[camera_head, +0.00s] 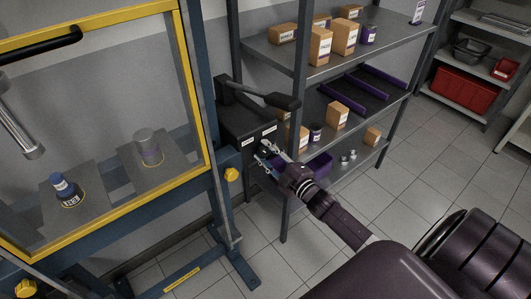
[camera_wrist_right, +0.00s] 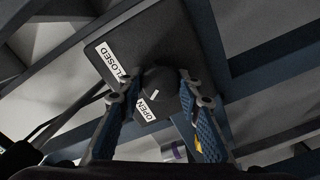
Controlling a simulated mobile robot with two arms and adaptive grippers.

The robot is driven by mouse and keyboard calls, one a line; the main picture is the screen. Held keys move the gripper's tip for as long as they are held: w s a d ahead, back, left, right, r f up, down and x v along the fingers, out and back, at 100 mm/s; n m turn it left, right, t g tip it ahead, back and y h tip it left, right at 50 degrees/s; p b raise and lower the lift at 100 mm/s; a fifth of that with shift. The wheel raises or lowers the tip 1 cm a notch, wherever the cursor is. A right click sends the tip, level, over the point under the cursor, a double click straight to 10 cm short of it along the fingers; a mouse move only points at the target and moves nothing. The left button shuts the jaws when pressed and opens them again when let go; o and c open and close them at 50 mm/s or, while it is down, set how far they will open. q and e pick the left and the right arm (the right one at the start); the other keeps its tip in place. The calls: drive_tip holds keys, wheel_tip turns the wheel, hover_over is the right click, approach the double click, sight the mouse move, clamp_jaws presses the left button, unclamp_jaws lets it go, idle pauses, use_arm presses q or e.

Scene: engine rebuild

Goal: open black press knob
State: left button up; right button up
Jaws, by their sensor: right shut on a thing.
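The black press knob (camera_wrist_right: 160,80) sits on a black control box (camera_head: 246,120) on the right side of the press frame. In the right wrist view, the box face carries a CLOSED label (camera_wrist_right: 113,62) and an OPEN label (camera_wrist_right: 152,104). A small pale mark on the knob lies near the OPEN label. My right gripper (camera_head: 266,155) reaches the box front. Its blue-padded fingers (camera_wrist_right: 158,92) stand on either side of the knob and are shut on it. The fingers hide part of the knob in the head view. My left gripper is not in view.
The yellow-framed press window (camera_head: 207,120) is at left, with a blue-capped part (camera_head: 63,186) and a grey cylinder (camera_head: 149,148) behind it. A black lever (camera_head: 262,97) tops the box. Close behind stands a shelf (camera_head: 285,52) with boxes. Tiled floor (camera_head: 420,160) is clear at right.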

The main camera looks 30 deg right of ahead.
drive_tip(key=o, duration=1.2)
drive_tip(key=shift+c, duration=0.2)
drive_tip(key=s, duration=1.2)
drive_tip(key=shift+d, duration=0.45)
drive_tip(key=shift+f, duration=0.1)
